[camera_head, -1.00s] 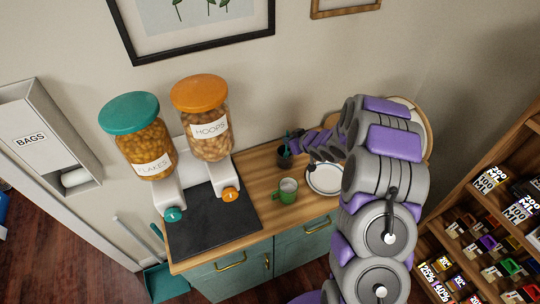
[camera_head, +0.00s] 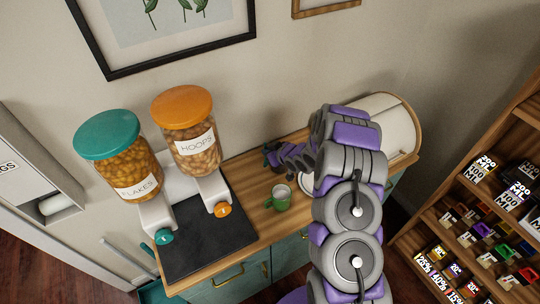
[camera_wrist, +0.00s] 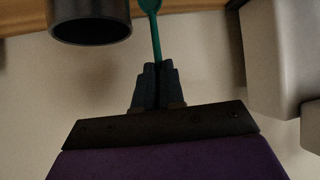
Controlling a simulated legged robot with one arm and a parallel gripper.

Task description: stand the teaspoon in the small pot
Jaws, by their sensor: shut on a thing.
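A teal teaspoon (camera_wrist: 156,42) is held in my gripper (camera_wrist: 153,72), which is shut on it. In the wrist view its thin stem runs straight up from the fingertips, and it widens at the top edge, where it is cut off. The small dark pot (camera_wrist: 92,22) is at the upper left of that view, beside the spoon and apart from it. In the head view my gripper (camera_head: 269,150) is small and dark, above and left of the pot (camera_head: 279,167) at the back of the counter.
A green mug (camera_head: 279,199) stands just in front of the pot on the wooden counter (camera_head: 251,184). Two cereal dispensers stand on a dark mat (camera_head: 205,245) to the left. A pale-fronted bin (camera_head: 385,115) stands at the right.

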